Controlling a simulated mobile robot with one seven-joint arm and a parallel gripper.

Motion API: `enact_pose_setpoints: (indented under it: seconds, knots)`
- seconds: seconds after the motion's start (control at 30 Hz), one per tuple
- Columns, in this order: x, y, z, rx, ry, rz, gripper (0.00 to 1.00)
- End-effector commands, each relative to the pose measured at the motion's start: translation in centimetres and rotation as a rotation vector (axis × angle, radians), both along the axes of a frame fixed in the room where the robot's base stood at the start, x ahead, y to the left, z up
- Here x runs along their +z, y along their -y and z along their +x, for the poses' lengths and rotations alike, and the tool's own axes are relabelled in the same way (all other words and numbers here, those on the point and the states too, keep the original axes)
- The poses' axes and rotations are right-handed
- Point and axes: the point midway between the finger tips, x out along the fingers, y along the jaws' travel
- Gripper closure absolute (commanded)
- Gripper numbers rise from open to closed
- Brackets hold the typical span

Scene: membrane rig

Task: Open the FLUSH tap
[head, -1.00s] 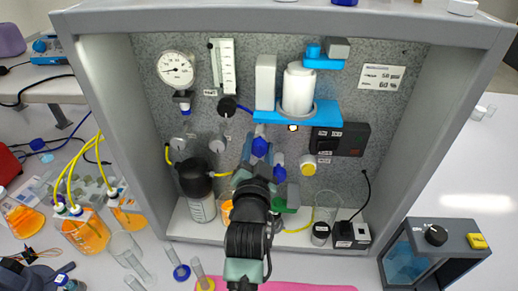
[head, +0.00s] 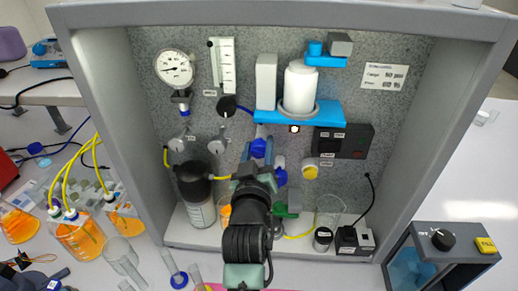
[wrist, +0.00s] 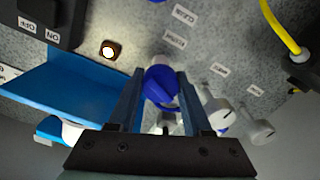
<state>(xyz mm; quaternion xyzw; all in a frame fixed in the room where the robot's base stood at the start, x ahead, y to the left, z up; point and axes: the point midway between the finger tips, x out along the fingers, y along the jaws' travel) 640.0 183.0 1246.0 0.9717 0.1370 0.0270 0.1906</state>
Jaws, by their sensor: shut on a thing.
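My gripper (wrist: 160,76) has its two fingers on either side of a round blue tap knob (wrist: 160,88) and is shut on it. In the head view the same blue knob (head: 258,149) sits below the blue shelf, with my arm reaching up to it from below. A second blue knob (head: 281,177) is lower and to the right. Small labels (wrist: 175,40) are on the panel by the held knob, but I cannot read which one says FLUSH. The fingers partly hide the tap body, and I cannot tell the knob's turn.
A blue shelf (head: 328,111) holds a white canister (head: 299,85) just above my gripper. Grey-white knobs (wrist: 220,112) stand close beside the fingers in the wrist view. A dark-capped bottle (head: 198,201) is left of my arm. A switch box (head: 343,141) is to the right.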

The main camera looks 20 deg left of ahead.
Motion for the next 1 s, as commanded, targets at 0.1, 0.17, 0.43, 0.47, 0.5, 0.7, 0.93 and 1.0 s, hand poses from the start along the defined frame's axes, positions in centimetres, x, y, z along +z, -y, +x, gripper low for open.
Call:
enact_pose_setpoints:
  seconds: [0.1,0.17,0.43,0.47,0.5,0.7,0.93,1.0]
  knots:
    - [-0.09,0.07,0.01,-0.002,0.027,-0.100,1.00]
    - [-0.09,0.05,0.00,-0.001,0.040,-0.146,1.00]
    - [-0.10,0.04,0.01,-0.001,0.085,-0.306,1.00]
    - [-0.11,0.03,0.01,-0.001,0.089,-0.319,1.00]
    - [-0.11,0.01,0.00,-0.001,0.094,-0.335,1.00]
    - [-0.14,-0.02,-0.01,0.000,0.107,-0.384,1.00]
    - [-0.15,-0.02,0.00,0.000,0.112,-0.402,1.00]
    - [-0.14,-0.02,-0.01,0.000,0.112,-0.402,1.00]
